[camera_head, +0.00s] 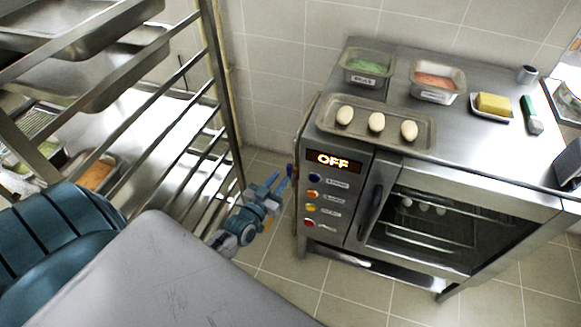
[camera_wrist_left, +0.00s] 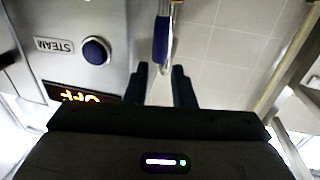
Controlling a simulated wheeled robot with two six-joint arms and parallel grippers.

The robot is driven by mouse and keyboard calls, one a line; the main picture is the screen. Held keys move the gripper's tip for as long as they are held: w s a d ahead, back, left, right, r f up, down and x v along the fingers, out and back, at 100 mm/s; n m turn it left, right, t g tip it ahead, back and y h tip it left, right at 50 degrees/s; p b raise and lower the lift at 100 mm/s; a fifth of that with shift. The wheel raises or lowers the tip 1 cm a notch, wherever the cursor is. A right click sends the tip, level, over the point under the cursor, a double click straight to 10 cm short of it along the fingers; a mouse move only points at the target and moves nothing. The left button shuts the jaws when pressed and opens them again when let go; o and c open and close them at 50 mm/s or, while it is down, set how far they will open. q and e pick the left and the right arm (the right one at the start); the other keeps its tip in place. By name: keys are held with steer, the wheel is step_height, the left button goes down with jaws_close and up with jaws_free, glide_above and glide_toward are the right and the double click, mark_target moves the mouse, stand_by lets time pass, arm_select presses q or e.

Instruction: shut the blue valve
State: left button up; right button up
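The blue valve (camera_wrist_left: 162,40) shows in the left wrist view as a blue handle with a pale metal end, beside the oven's front panel. In the head view, a small blue and red part (camera_head: 291,171) shows at the oven's left side, by my left gripper's tips. My left gripper (camera_head: 279,181) is to the left of the oven. In the left wrist view its two dark fingers (camera_wrist_left: 160,78) are apart with nothing between them. The handle lies just beyond the tips, in line with the gap. I cannot tell whether they touch. My right gripper is not in view.
The oven panel has an OFF display (camera_head: 333,161) and several coloured buttons; the blue one (camera_wrist_left: 96,50) is near the STEAM label. A tray of eggs (camera_head: 330,127) and food pans stand on top. A metal rack (camera_head: 214,75) stands left. A grey surface (camera_head: 150,270) fills the foreground.

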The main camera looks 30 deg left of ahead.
mark_target(288, 169)
arm_select(q)
steer(key=w, duration=0.6)
steer(key=shift+w+b, duration=0.3)
steer(key=shift+w, duration=0.05)
jaws_close()
